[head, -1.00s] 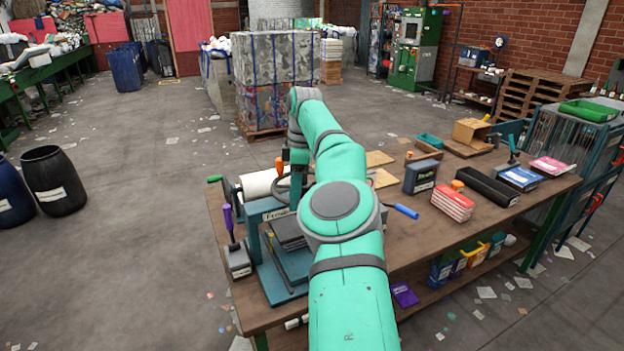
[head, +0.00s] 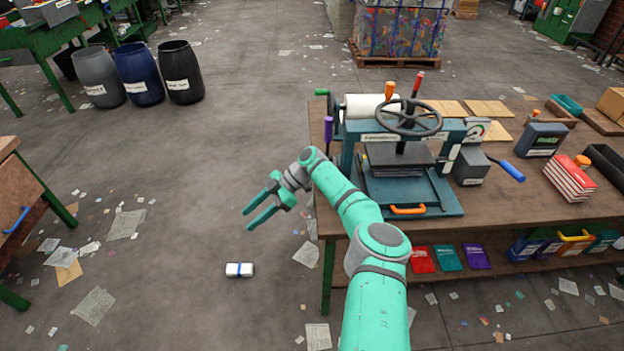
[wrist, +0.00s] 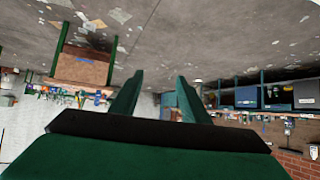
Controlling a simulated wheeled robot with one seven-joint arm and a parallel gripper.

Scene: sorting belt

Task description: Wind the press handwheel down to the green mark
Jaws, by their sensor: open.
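The press (head: 455,140) is a blue-teal frame at the left part of the workbench. Its dark handwheel (head: 407,117) lies flat on top, with an orange knob (head: 390,91) standing at the far left of the rim. Below it a dark grey plate (head: 397,155) hangs over the teal base, with a visible space under it. A pale round dial (head: 478,130) sits at the press's right; I cannot make out a green mark on it. My gripper (head: 247,217) is open and empty, left of the bench over the floor, well apart from the handwheel.
The workbench (head: 518,207) has an orange handle at the press's front and a blue-handled lever at its right. A white roll (head: 372,106) lies behind the press.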

